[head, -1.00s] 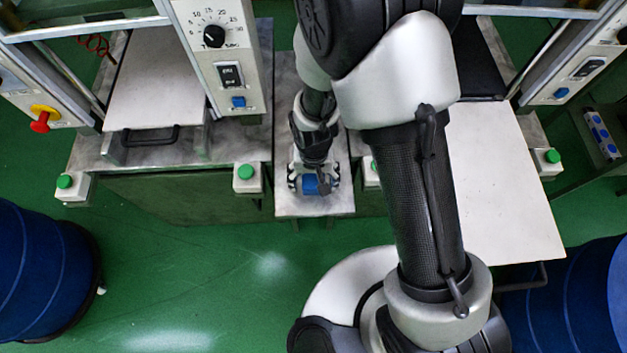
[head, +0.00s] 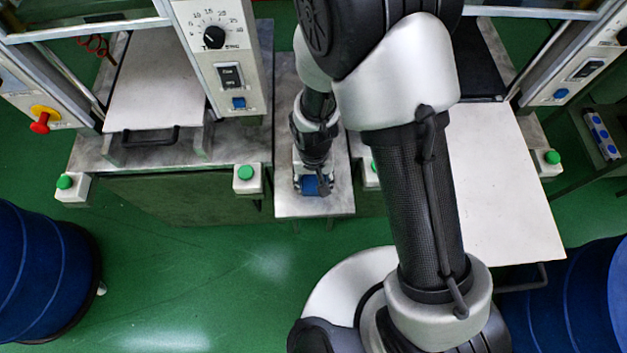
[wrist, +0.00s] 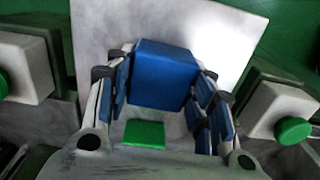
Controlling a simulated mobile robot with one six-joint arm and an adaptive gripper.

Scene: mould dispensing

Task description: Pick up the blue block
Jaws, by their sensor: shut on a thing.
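The blue block (wrist: 163,75) is between the two fingers of my gripper (wrist: 160,84) in the wrist view. The fingers have blue pads and press on its left and right sides. In the head view the blue block (head: 311,186) shows at the end of my arm, over the front part of a narrow grey-white table (head: 290,208). My gripper (head: 313,184) is shut on it there. I cannot tell whether the block touches the table top.
Box-mounted green buttons stand left (head: 246,172) and right (head: 371,168) of the narrow table. Machines with control panels (head: 225,60) flank it. White plates lie at left (head: 155,85) and right (head: 510,190). Blue drums (head: 40,270) stand on the green floor.

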